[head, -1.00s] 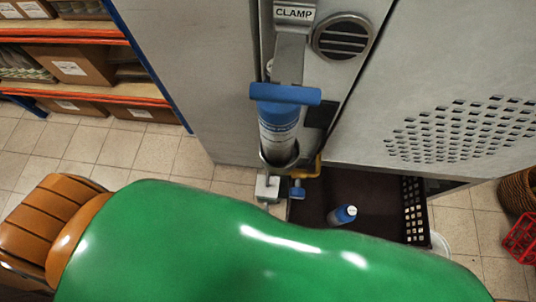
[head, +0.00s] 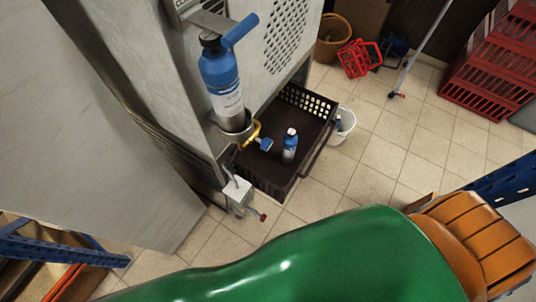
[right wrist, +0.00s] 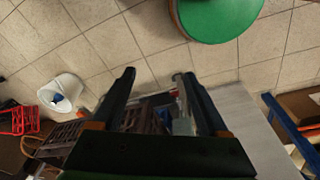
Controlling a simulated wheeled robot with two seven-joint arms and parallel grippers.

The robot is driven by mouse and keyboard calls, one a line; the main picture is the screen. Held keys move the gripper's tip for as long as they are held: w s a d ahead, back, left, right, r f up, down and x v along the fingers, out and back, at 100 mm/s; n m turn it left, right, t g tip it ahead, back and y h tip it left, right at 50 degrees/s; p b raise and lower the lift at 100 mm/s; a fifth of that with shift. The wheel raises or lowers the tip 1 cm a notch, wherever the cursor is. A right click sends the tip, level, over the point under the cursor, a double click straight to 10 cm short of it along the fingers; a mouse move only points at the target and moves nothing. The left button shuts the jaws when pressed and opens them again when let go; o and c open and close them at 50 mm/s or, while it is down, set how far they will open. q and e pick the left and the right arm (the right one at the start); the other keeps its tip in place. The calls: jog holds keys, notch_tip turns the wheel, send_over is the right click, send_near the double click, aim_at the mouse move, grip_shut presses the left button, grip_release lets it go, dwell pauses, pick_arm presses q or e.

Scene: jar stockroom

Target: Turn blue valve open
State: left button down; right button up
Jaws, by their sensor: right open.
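A small blue valve handle (head: 264,144) sits on a short yellow pipe (head: 250,134) low on the front of the grey machine. A blue-labelled bottle (head: 221,82) stands upright in a ring holder (head: 236,127) just above it. A larger blue bar (head: 240,30) is on the clamp over the bottle. My right gripper (right wrist: 156,82) is open in the right wrist view, its two dark fingers apart above the floor, and nothing is held. I cannot make out the valve in that view. Neither gripper shows in the head view.
A dark crate (head: 312,138) below the machine holds a blue-and-white bottle (head: 290,145). A white bucket (head: 340,129) stands beside it. A grey box with a red knob (head: 262,217) is below the holder. Red crates (head: 500,60) are at far right. Tiled floor is free between.

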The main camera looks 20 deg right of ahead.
jog(key=w+d+r+t+b, duration=0.2)
jog(key=w+d+t+b, duration=0.1)
jog(key=w, duration=0.4)
jog(key=w+d+r+t+y+b, duration=0.1)
jog(key=w+d+t+b, duration=0.15)
jog(key=w, duration=0.45)
jog(key=w+d+r+t+b, duration=0.2)
jog(key=w+d, duration=0.1)
jog(key=w, duration=0.5)
jog(key=t+y+b, duration=0.4)
jog(key=y+b, duration=0.6)
jog(key=y, duration=0.1)
send_near(270, 145)
jog(key=w+a+f, duration=0.1)
jog(key=w+a, duration=0.1)
jog(key=w, duration=0.1)
jog(key=shift+n, duration=0.3)
jog(key=b+x, duration=0.2)
jog(key=x, duration=0.1)
jog(key=b+x, duration=0.2)
jog(key=x, duration=0.1)
jog(key=shift+w+a+r, duration=0.15)
jog(key=shift+a+r, duration=0.05)
jog(key=shift+a, duration=0.25)
jog(key=shift+w+a+r, duration=0.15)
jog(key=shift+w+a, duration=0.05)
jog(key=shift+a, duration=0.05)
jog(key=shift+c, duration=0.2)
